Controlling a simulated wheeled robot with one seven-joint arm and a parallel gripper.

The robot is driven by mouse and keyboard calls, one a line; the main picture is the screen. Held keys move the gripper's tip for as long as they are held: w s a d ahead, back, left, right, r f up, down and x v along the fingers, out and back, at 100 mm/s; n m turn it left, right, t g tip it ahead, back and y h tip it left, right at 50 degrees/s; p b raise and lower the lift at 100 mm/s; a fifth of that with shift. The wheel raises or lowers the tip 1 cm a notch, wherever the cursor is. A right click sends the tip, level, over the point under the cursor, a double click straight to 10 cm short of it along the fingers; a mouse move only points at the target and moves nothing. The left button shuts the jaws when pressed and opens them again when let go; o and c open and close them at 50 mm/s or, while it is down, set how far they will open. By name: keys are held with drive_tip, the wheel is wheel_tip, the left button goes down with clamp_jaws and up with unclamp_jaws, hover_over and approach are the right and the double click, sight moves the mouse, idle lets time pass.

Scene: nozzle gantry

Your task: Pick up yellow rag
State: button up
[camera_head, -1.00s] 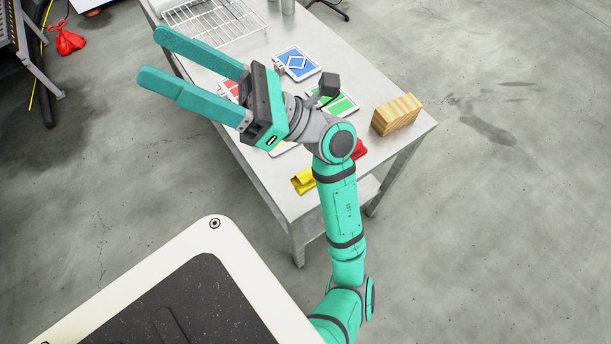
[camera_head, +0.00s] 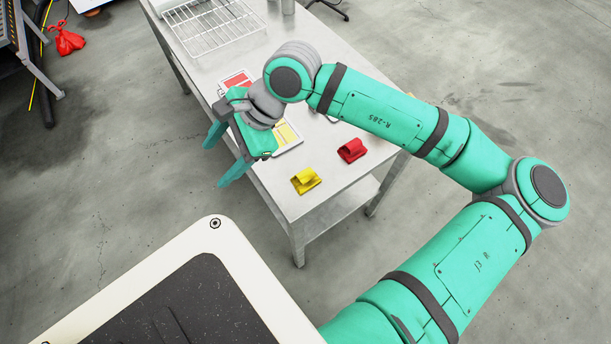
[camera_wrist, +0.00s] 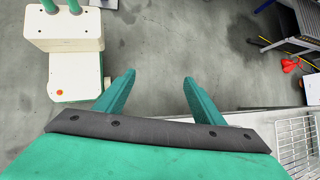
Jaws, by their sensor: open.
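The yellow rag (camera_head: 305,181) lies folded on the near end of the metal table (camera_head: 322,192). In the head view my gripper (camera_head: 222,160) is open and empty at the table's left edge, to the left of the rag and apart from it. Its two fingers point down and to the left. In the wrist view the fingers of my gripper (camera_wrist: 158,82) are spread wide with bare floor between them. The yellow rag does not show in the wrist view.
A red rag (camera_head: 352,150) lies right of the yellow one. A card with a yellow panel (camera_head: 287,135) and a red card (camera_head: 237,80) lie near my gripper. A wire rack (camera_head: 214,28) stands at the far end, also in the wrist view (camera_wrist: 298,140).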

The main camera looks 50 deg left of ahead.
drive_tip(key=w+d+f+t+h, duration=0.2)
drive_tip(key=w+d+f+t, duration=0.1)
drive_tip(key=w, duration=0.3)
drive_tip(key=n+t+h, duration=0.1)
drive_tip(key=t+h, duration=0.1)
drive_tip(key=t, duration=0.2)
approach(305, 173)
drive_tip(key=shift+s, duration=0.1)
drive_tip(key=shift+f, duration=0.35)
wheel_tip(305, 173, down, 5)
drive_tip(key=shift+r, duration=0.15)
drive_tip(key=shift+d+f, duration=0.2)
drive_tip(key=shift+f, duration=2.4)
drive_tip(key=shift+w, duration=0.25)
drive_tip(key=shift+c, duration=0.5)
drive_tip(key=c, duration=1)
